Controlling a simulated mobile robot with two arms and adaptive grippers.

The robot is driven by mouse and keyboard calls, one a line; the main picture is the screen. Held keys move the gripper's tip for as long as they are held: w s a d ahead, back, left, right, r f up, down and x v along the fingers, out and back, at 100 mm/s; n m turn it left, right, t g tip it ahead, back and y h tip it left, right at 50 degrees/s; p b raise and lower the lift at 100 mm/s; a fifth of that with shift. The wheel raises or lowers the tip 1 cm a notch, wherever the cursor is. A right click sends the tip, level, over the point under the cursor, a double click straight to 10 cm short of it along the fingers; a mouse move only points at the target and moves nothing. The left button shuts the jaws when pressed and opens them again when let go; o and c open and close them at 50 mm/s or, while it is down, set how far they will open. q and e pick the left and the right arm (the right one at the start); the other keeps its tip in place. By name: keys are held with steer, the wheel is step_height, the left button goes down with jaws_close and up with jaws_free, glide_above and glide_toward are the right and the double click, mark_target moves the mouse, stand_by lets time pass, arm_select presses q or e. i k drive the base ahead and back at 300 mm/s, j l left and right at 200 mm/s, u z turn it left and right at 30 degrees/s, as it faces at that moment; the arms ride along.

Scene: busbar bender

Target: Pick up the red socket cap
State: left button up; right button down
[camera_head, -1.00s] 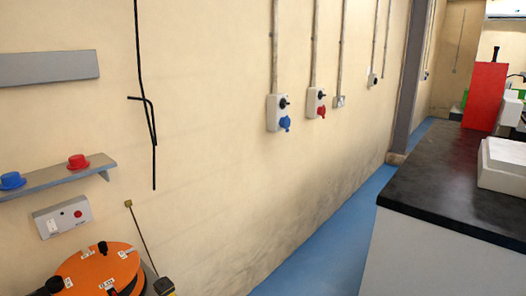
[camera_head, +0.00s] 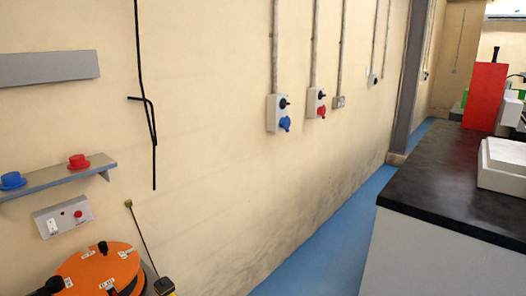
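A red socket cap (camera_head: 78,161) sits on a small grey wall shelf (camera_head: 58,179) at the left of the view. A blue cap (camera_head: 12,180) sits on the same shelf, to the left of the red one. A wall socket with a red cover (camera_head: 320,111) is mounted further along the wall, beside a wall socket with a blue cover (camera_head: 285,123). Neither of my grippers shows in the view.
Below the shelf are a small switch box (camera_head: 63,215) and an orange reel-like object (camera_head: 97,271) at the bottom left. A dark-topped counter (camera_head: 455,185) stands on the right, with a red box (camera_head: 484,97) on it. Blue floor (camera_head: 335,245) is clear between wall and counter.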

mark_target(77, 162)
steer(key=u, duration=1.3)
